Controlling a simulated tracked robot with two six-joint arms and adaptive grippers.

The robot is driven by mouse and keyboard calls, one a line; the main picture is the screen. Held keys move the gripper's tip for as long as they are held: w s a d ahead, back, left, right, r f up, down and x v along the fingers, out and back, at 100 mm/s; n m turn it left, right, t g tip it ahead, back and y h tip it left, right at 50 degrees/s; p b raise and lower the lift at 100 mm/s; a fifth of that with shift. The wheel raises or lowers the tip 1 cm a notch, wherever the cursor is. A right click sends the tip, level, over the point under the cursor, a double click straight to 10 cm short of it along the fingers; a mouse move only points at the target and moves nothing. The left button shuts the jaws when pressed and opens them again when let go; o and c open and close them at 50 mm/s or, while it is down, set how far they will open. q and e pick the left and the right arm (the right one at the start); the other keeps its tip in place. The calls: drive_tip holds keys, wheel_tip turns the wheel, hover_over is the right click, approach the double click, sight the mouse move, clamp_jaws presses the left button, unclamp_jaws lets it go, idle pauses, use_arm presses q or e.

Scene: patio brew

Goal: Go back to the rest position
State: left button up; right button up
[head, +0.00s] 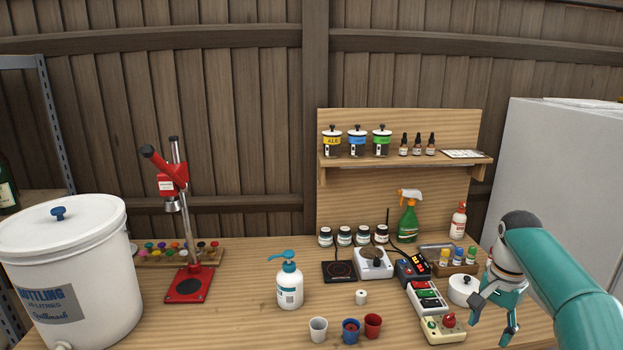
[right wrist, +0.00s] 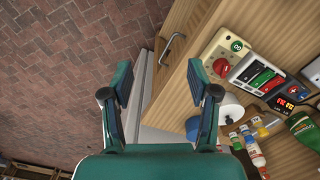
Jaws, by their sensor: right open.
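My right gripper (head: 493,314) is at the right end of the wooden bench (head: 240,315) in the head view, its arm coming in from the right. Its two fingers are spread with nothing between them. In the right wrist view the open fingers (right wrist: 163,95) stand apart over the bench edge and the brick floor (right wrist: 60,60). My left gripper is in neither view.
A large white bottling bucket (head: 95,260) and a red bench capper (head: 185,285) stand at the left. A pump bottle (head: 289,285), small cups (head: 351,331), a scale (head: 373,264) and a power strip (head: 427,298) occupy the middle and right. A white cabinet (head: 550,170) stands behind my right arm.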

drive_tip(key=s+a+f+n+g+y, duration=0.1)
drive_tip(key=s+a+f, duration=0.3)
drive_tip(key=f, duration=0.4)
drive_tip(key=s+a+f+n+g, duration=0.2)
drive_tip(key=s+a+f, duration=0.3)
drive_tip(key=f, duration=0.4)
drive_tip(key=s+a+f+n+g+y, duration=0.1)
drive_tip(key=s+a+f, duration=0.3)
drive_tip(key=f, duration=0.4)
drive_tip(key=s+a+f+n+t+y, duration=0.1)
drive_tip(key=s+a+f+n+t, duration=0.1)
drive_tip(key=s+a+f, duration=0.2)
drive_tip(key=s+a+f+n+t+y, duration=0.1)
drive_tip(key=s+a+f, duration=0.4)
drive_tip(key=s, duration=0.6)
drive_tip(key=shift+s+a+f+n+t, duration=0.3)
drive_tip(key=shift+a+n+t, duration=0.5)
drive_tip(key=shift+a+n, duration=0.3)
drive_tip(key=shift+d, duration=0.1)
drive_tip(key=shift+c, duration=0.4)
